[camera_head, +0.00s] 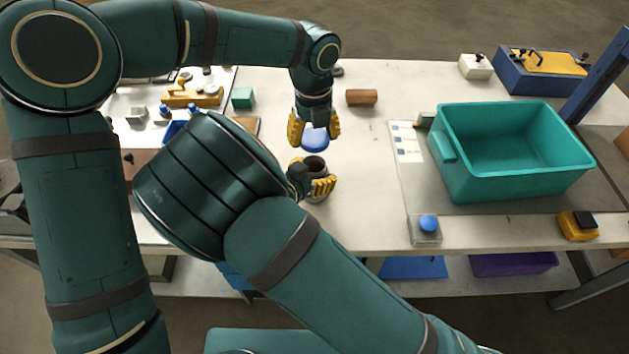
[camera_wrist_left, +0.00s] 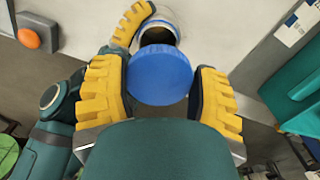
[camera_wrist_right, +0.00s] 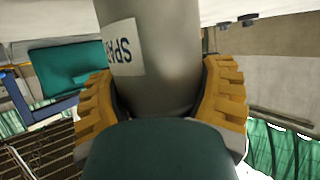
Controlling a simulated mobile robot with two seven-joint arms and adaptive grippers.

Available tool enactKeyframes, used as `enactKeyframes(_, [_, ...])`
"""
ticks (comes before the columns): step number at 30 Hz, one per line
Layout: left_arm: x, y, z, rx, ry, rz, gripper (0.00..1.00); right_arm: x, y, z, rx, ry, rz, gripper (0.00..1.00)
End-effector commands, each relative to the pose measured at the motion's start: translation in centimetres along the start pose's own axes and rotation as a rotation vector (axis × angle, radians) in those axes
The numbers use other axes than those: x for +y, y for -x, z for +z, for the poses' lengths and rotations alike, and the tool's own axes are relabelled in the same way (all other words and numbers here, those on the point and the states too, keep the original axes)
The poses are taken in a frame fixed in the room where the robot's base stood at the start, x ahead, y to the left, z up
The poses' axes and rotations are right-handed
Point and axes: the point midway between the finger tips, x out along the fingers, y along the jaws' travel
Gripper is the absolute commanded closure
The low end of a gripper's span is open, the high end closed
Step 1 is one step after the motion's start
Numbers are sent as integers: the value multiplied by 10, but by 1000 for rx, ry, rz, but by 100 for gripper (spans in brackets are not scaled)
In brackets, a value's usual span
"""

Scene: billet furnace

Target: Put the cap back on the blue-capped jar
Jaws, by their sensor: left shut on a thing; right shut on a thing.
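The blue cap (camera_head: 315,139) is held between the yellow fingers of my left gripper (camera_head: 314,128), which points down. The cap also shows large in the left wrist view (camera_wrist_left: 160,75). The grey open jar (camera_head: 316,166) stands upright just below the cap, its dark mouth uncovered. My right gripper (camera_head: 312,180) is shut around the jar's body from the side. In the right wrist view the jar (camera_wrist_right: 155,60) fills the space between the fingers and bears a white label with partly visible letters. The cap is apart from the jar mouth, above it.
A teal bin (camera_head: 510,190) stands on the right of the white table (camera_head: 370,135). A blue button box (camera_head: 427,228) is at the front edge. Several small tools and a green block (camera_head: 242,97) are at the left.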

Motion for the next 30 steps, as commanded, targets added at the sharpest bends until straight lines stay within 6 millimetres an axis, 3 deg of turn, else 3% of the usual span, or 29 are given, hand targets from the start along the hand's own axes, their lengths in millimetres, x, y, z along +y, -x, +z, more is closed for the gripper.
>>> enactKeyframes(5, [0, -9, 0, 3, -1, 4, 51, 0, 0, -1, 2, -1, 0, 72])
enactKeyframes(15, [1, -49, -1, 13, -1, 16, 51, 0, 0, -1, 2, -1, 0, 72])
enactKeyframes(30, [1, -49, -1, 13, 0, 15, 51, 0, 0, -1, 2, -1, 0, 72])
